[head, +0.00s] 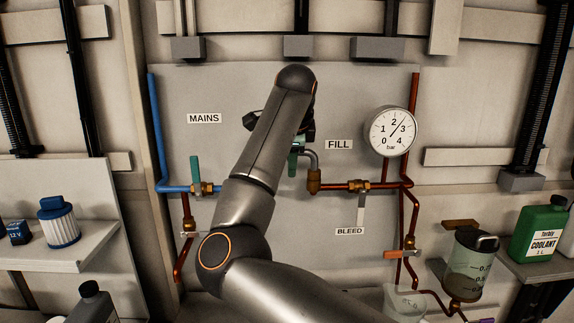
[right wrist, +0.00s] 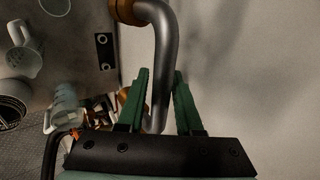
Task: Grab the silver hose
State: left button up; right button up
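The silver hose (head: 311,158) is a short bent grey tube by the FILL label, joined to a brass fitting (head: 314,182). My own arm hides its other end in the head view. In the right wrist view the hose (right wrist: 165,60) curves down from a brass fitting (right wrist: 127,11) and passes between the green fingers of my right gripper (right wrist: 161,74). In the head view my right gripper (head: 297,146) is mostly behind my wrist. My left gripper is not in view.
A pressure gauge (head: 391,132) and copper pipes (head: 409,200) stand right of the hose. A blue pipe (head: 157,130) and a green-handled valve (head: 195,170) are on the left. Shelves hold a filter (head: 59,222) at left and a green coolant bottle (head: 539,230) at right.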

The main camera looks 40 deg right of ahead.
grip_shut()
dwell(0.5)
notch_tip(320, 180, up, 18)
dwell(0.7)
